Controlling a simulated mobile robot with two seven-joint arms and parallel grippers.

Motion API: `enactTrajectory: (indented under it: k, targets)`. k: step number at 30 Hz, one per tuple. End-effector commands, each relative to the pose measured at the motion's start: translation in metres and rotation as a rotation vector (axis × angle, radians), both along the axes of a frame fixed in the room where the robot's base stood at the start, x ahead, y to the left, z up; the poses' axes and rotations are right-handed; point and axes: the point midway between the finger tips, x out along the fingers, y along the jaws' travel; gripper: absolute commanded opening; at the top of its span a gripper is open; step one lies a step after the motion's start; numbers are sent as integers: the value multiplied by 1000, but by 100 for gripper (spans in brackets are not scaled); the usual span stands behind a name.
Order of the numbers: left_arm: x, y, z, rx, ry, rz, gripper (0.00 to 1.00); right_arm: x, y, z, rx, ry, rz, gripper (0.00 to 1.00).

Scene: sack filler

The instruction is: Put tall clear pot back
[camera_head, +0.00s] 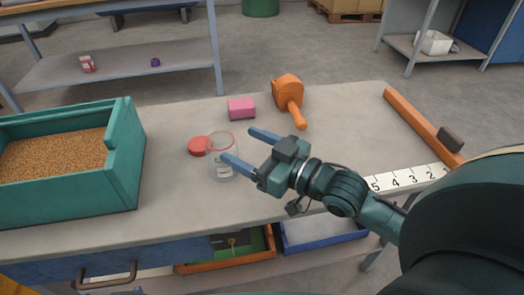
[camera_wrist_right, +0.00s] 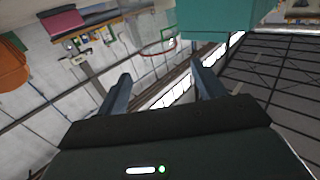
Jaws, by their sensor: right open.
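A clear pot (camera_head: 213,161) with a reddish rim and a pale label stands upright on the grey bench. My right gripper (camera_head: 238,145) is open beside it, its two blue fingers pointing left towards it. The nearer finger overlaps the pot in the head view; I cannot tell whether it touches. In the right wrist view, a reddish rim (camera_wrist_right: 158,54) shows beyond and between the open fingers (camera_wrist_right: 160,78); the clear wall is hard to make out. A round red lid (camera_head: 198,146) lies just behind and left of the pot. My left gripper is out of view.
A teal bin (camera_head: 128,150) of grain stands at the left. A pink block (camera_head: 241,108) and an orange scoop-like tool (camera_head: 289,97) lie behind the gripper. An orange rail (camera_head: 415,120) and a numbered strip (camera_head: 395,181) are at the right. The bench's middle front is clear.

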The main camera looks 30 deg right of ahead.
Motion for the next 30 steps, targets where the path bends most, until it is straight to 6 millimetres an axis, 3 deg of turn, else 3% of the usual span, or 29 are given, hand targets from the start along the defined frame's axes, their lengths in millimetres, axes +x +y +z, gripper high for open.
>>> enactTrajectory:
  k: [3,10,30]
  targets:
    - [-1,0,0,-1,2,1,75,-15,-8,-1,-1,4,0,69]
    - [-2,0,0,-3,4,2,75,-29,-15,0,0,1,1,69]
    - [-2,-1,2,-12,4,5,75,-30,-16,0,0,-1,0,69]
